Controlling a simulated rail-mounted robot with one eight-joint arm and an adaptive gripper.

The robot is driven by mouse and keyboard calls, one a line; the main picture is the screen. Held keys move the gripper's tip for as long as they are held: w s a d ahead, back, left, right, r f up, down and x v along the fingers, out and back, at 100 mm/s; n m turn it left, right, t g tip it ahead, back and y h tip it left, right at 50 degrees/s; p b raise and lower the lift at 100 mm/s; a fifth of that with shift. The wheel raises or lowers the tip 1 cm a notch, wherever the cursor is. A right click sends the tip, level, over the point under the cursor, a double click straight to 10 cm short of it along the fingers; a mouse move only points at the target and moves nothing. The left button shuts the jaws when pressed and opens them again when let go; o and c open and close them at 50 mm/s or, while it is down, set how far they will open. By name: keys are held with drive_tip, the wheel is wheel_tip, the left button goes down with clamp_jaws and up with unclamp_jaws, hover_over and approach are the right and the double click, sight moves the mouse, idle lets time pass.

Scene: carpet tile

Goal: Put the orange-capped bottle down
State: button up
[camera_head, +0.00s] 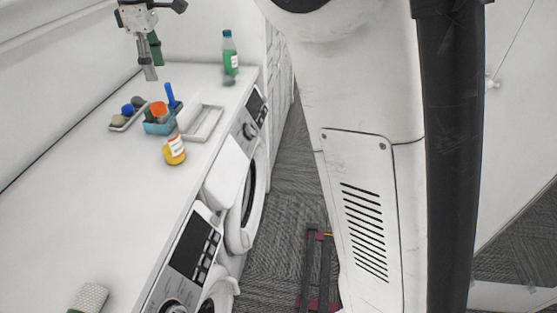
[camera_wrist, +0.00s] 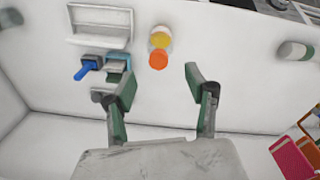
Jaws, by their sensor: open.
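The orange-capped bottle (camera_head: 174,157) stands on the white counter (camera_head: 75,190) in the head view, with a yellow lower part and a white label. In the wrist view its orange cap (camera_wrist: 158,60) and yellow body lie beyond the gap between my fingers. My gripper (camera_head: 150,68) is open and empty above the back of the counter, apart from the bottle. Its two fingers also show spread in the wrist view (camera_wrist: 160,80). Nothing is held between them.
A teal caddy (camera_head: 154,128) with a blue item stands beside the bottle. A green bottle (camera_head: 230,62) stands farther back. The near counter is mostly clear.

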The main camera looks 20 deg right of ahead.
drive_tip(key=s+d+m+t, duration=0.2)
drive_tip(key=s+d+m, duration=0.3)
drive_tip(key=s, duration=0.4)
drive_tip(key=s+d+m+t, duration=0.1)
drive_tip(key=s+d+m, duration=0.1)
drive_tip(key=s+d, duration=0.55)
drive_tip(key=s+d+f+m+t, duration=0.1)
drive_tip(key=s+d+f+m, duration=0.2)
drive_tip(key=s+f, duration=0.3)
drive_tip(key=s+d+f+m+t, duration=0.2)
drive_tip(key=s+f, duration=0.4)
drive_tip(key=s, duration=0.6)
drive_tip(key=shift+d+m+t, duration=0.3)
drive_tip(key=shift+d+m, duration=0.4)
drive_tip(key=shift+m, duration=0.4)
drive_tip(key=shift+f, duration=0.1)
wheel_tip(320, 180, down, 11)
drive_tip(key=b, duration=1)
drive_tip(key=shift+b, duration=0.4)
